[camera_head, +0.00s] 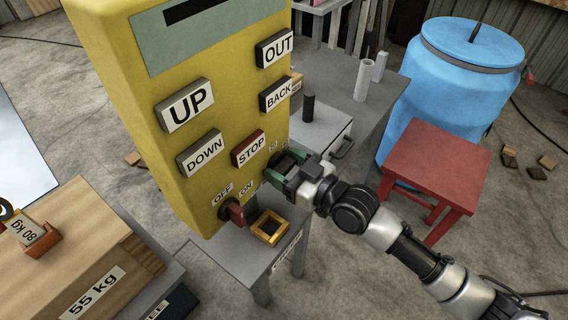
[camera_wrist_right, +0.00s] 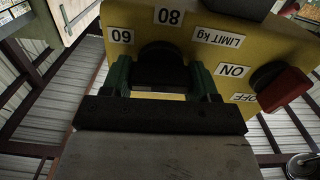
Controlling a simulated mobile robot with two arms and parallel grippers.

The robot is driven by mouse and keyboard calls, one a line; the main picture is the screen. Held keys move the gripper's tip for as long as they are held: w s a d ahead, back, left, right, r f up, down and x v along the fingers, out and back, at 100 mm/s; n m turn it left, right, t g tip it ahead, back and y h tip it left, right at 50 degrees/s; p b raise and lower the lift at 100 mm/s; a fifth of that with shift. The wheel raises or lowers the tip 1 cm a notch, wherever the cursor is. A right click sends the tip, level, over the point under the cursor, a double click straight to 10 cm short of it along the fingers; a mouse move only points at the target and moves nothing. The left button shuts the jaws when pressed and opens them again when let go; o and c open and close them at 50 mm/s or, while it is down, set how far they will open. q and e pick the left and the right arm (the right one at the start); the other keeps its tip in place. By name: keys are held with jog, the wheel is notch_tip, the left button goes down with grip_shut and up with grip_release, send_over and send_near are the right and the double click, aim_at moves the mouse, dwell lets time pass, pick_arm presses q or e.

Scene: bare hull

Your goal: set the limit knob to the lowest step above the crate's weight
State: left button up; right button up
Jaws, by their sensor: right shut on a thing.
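The yellow control box (camera_head: 122,60) has UP, DOWN, OUT, BACK and STOP buttons. My right gripper (camera_head: 285,165) is at its lower right, shut on the dark limit knob. In the right wrist view the knob (camera_wrist_right: 162,68) sits between the green fingers of my gripper (camera_wrist_right: 162,80). Labels 60 (camera_wrist_right: 121,36), 80 (camera_wrist_right: 167,16) and LIMIT kg (camera_wrist_right: 219,38) are near it. The knob's pointer is hidden, so I cannot tell its setting. The wooden crate (camera_head: 150,258) at lower left bears a 55 kg label (camera_head: 92,292). My left gripper is not in view.
A red ON/OFF switch (camera_head: 234,212) is left of my gripper, close to the knob. An orange square frame (camera_head: 269,228) lies on the grey table below. A red stool (camera_head: 440,165) and blue barrel (camera_head: 450,90) stand right.

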jog(key=m, duration=0.6)
jog(key=shift+w+f, duration=0.1)
jog(key=shift+m, duration=0.3)
dwell(0.3)
jog(key=o, duration=0.9)
jog(key=shift+d, duration=0.1)
jog(key=shift+b+v, duration=1.2)
jog(key=shift+v, duration=4.2)
